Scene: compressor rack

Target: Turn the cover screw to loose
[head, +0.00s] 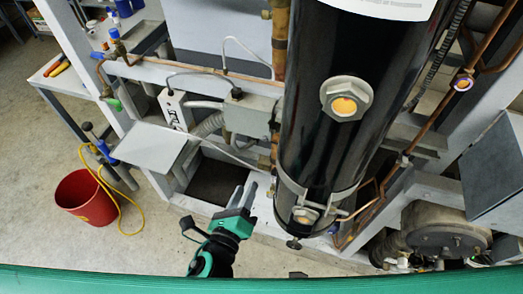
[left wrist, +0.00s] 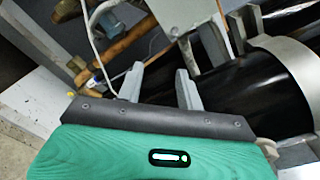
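My left gripper (head: 243,190) is in the lower middle of the head view, pointing up the picture, just left of the lower end of the black cylinder (head: 325,100). In the left wrist view its two grey fingers (left wrist: 159,76) stand apart with nothing held between them. A grey box (left wrist: 184,12) lies beyond the fingertips there, with a small round fitting like a screw head (left wrist: 173,31) near its lower edge. I cannot tell for sure whether this is the cover screw. My right gripper is not in view.
A metal clamp band (head: 318,193) wraps the cylinder close to my left gripper. Copper pipes (head: 190,66) and thin tubes run behind. A grey flat plate (head: 148,146) juts out at left. A red bucket (head: 86,197) with a yellow cord stands on open floor.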

